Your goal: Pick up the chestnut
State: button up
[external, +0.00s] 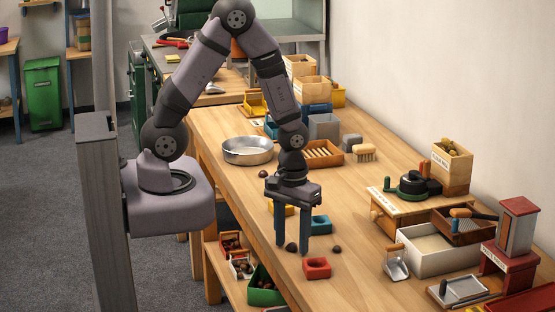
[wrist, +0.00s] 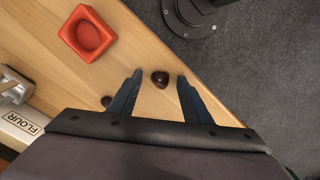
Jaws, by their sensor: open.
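Several dark brown chestnuts lie on the wooden table. In the wrist view, one chestnut (wrist: 160,79) sits just beyond and between the two fingertips of my gripper (wrist: 157,78), close to the table edge. A second chestnut (wrist: 106,101) is partly hidden beside the left finger. In the external view, my gripper (external: 291,250) points down, fingers wide apart and empty. One chestnut (external: 291,247) shows between the fingers, another chestnut (external: 337,248) is to their right, and one more chestnut (external: 263,174) lies farther back. Whether the fingers touch the table is unclear.
A red block with a round hollow (external: 317,267) stands near the fingers, with a teal block (external: 321,224) and a yellow block behind. A metal pan (external: 248,151) is farther back. A metal scoop (external: 396,264) lies to the right. Bins (external: 266,288) sit below the table edge.

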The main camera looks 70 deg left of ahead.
aim_at(292, 244)
grip_shut()
jog(key=shift+r, duration=0.15)
dwell(0.4)
notch_tip(292, 244, up, 10)
jog(key=shift+b, duration=0.4)
dwell(0.4)
